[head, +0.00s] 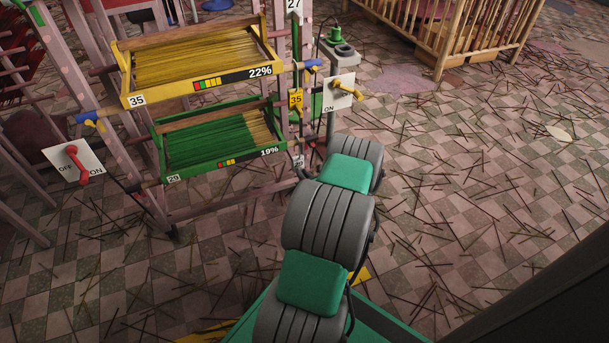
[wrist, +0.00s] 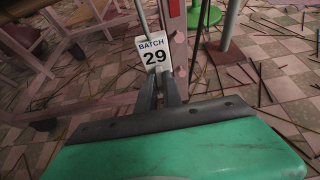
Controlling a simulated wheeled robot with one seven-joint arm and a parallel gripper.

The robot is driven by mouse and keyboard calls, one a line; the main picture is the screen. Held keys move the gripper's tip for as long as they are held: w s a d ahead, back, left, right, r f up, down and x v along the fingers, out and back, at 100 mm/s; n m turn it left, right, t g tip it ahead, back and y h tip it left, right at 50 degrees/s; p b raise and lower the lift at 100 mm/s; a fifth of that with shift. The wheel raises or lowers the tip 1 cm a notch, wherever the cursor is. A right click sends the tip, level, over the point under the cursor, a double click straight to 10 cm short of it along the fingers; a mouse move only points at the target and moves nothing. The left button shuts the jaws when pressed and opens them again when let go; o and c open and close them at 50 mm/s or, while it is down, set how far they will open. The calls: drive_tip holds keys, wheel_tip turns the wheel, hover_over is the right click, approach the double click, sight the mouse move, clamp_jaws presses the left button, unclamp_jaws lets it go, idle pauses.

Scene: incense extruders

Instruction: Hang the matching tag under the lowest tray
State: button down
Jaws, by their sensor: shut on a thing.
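The lowest tray in view is the green tray (head: 215,165) on the rack, with green and tan sticks, a 19% strip and a small corner label that seems to read 29. A white tag (wrist: 154,55) printed BATCH 29 stands upright between the fingertips of my gripper (wrist: 159,84), which is shut on it. In the head view the tag (head: 298,161) shows small beside the rack's right post, just right of the green tray's front corner. My arm hides most of the gripper there. I cannot tell whether the tag touches a hook.
Above is a yellow tray (head: 200,65) marked 35 and 22%. A yellow 35 tag (head: 296,99) and a white 27 tag (head: 294,6) hang on the right post. Switch plates (head: 339,92) (head: 78,161) flank the rack. Sticks litter the open tiled floor at right.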

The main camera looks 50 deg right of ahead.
drive_tip(key=c, duration=1.1)
unclamp_jaws()
drive_tip(key=shift+w, duration=0.1)
drive_tip(key=s+a+p, duration=0.2)
drive_tip(key=s+a, duration=0.2)
drive_tip(key=s, duration=0.3)
drive_tip(key=shift+s+a, duration=0.35)
drive_tip(key=shift+s, duration=0.05)
